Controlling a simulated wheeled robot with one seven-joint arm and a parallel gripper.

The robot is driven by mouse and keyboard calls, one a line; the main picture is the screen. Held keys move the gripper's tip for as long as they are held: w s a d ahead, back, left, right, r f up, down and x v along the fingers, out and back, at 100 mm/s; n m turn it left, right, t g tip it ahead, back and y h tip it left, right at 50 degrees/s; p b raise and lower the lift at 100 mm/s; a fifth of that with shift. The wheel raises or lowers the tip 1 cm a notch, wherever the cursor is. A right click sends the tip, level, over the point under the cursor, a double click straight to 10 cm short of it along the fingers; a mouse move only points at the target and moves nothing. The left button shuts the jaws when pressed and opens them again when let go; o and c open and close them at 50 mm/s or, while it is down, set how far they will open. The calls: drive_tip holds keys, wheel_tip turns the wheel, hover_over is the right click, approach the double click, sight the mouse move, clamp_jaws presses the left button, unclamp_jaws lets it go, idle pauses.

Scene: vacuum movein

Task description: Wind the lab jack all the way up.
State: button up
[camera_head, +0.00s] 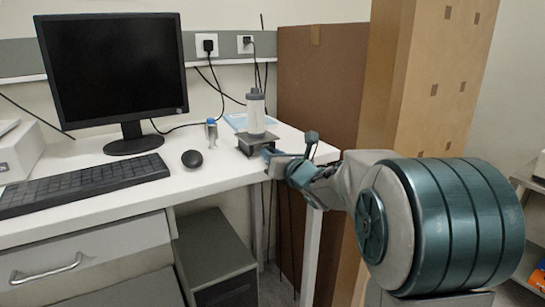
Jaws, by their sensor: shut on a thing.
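The lab jack (250,147) stands near the right end of the white desk, a dark, low platform close to the front edge. A clear and grey cylinder-shaped vessel (256,114) stands upright on its top plate. My gripper (268,155) reaches in from the right and is shut at the jack's front right side, where its knob would be. The knob itself is hidden by the fingers. The jack looks low, with only a small gap under its top plate; its exact height is hard to tell.
A small blue-capped bottle (211,132) and a mouse (192,159) are left of the jack. A keyboard (80,183) and monitor (112,70) fill the left of the desk (225,172). Tall cardboard boxes (322,90) stand behind my arm. A blue sheet lies behind the jack.

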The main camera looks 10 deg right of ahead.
drive_tip(key=o, duration=1)
drive_tip(key=v, duration=1.4)
